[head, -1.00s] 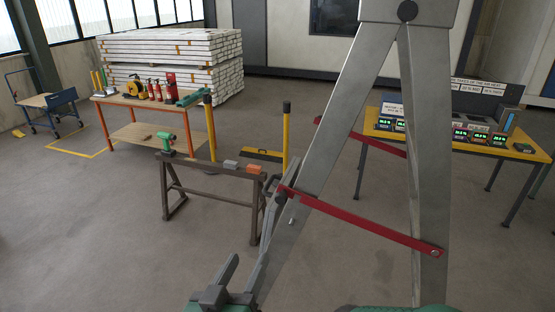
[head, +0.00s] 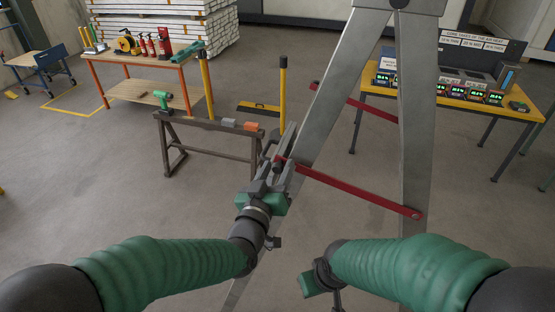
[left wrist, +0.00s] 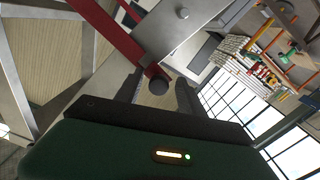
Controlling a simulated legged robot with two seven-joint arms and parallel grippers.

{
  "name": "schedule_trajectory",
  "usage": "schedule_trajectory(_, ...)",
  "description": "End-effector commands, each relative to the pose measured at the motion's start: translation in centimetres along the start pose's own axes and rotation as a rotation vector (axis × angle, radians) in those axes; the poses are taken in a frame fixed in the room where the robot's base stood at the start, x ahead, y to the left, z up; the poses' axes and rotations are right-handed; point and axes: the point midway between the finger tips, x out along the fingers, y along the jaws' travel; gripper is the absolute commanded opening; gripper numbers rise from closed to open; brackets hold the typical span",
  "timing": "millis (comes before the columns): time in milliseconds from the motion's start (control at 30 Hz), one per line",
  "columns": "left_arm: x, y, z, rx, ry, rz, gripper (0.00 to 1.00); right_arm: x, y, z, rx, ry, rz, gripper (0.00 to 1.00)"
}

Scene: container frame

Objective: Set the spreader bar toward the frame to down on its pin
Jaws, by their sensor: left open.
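The near red spreader bar (head: 350,190) slopes down from the left leg (head: 330,90) of the grey A-frame to a bolt on the right leg (head: 416,150). My left gripper (head: 281,150) is at the bar's left end, fingers open. In the left wrist view the red bar (left wrist: 112,32) ends near a dark round knob (left wrist: 158,86), which sits between the open fingers (left wrist: 160,95). I cannot tell if they touch it. A small pin (left wrist: 182,15) shows on the grey leg beyond. My right gripper (head: 316,283) shows only its green body; its fingers are hidden.
A second red bar (head: 355,103) crosses behind. A workbench (head: 140,75) is farther left and a yellow table (head: 460,95) is right.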

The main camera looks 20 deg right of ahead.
Motion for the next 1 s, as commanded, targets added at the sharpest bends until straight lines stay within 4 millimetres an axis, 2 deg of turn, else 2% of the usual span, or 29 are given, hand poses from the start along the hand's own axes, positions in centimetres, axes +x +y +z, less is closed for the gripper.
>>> schedule_trajectory(300,0.88,-0.11,0.12,-0.001,-0.001,0.001,0.48,-0.24,-0.01,-0.03,0.0,-0.001,0.0,0.36)
schedule_trajectory(667,0.78,-0.04,0.01,0.0,0.001,0.001,0.02,-0.24,-0.01,-0.04,0.0,0.0,0.0,0.36)
schedule_trajectory(1000,0.75,-0.08,0.21,-0.003,0.001,0.002,0.0,-0.02,-0.01,0.01,0.0,0.0,0.0,0.36)
